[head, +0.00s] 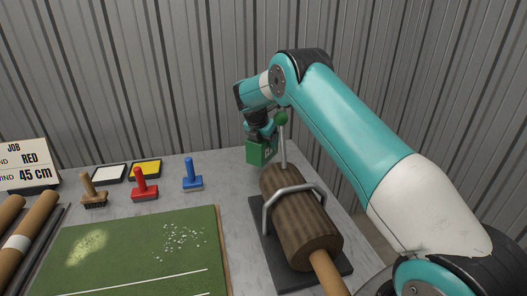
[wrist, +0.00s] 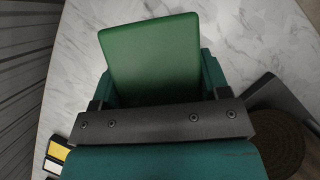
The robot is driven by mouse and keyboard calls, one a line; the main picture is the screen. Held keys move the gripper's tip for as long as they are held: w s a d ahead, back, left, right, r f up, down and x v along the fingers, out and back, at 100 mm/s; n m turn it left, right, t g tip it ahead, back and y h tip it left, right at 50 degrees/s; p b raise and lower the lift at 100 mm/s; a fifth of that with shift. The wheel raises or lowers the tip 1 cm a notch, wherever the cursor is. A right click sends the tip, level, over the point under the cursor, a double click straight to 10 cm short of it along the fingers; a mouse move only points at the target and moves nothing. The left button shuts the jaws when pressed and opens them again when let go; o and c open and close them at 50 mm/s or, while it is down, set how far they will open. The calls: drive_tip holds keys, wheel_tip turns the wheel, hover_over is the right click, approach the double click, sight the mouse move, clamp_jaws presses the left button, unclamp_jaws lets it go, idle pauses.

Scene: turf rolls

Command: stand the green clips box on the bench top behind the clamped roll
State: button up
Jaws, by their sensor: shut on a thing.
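The green clips box (head: 262,151) is at the far side of the bench top (head: 225,167), behind the clamped roll (head: 298,222). My gripper (head: 259,137) is above the box and shut on it. In the wrist view the green box (wrist: 153,58) fills the space between my gripper's jaws (wrist: 155,85). I cannot tell whether the box's bottom touches the bench. The brown roll lies under a grey metal clamp (head: 291,190) on a dark base. The clamp's upright lever with a green knob (head: 281,118) stands close to the right of the box.
A blue-handled stamp (head: 192,176), a red one (head: 143,186) and a brown brush (head: 92,191) stand left of the box. White and yellow pads (head: 146,169) lie behind them. A green turf mat (head: 130,254) covers the front. A corrugated wall (head: 150,80) rises behind the bench.

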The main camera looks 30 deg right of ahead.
drive_tip(key=shift+f+p, duration=0.3)
drive_tip(key=shift+f, duration=1.8)
drive_tip(key=shift+f, duration=0.1)
drive_tip(key=o, duration=1.1)
drive_tip(key=shift+o, duration=0.2)
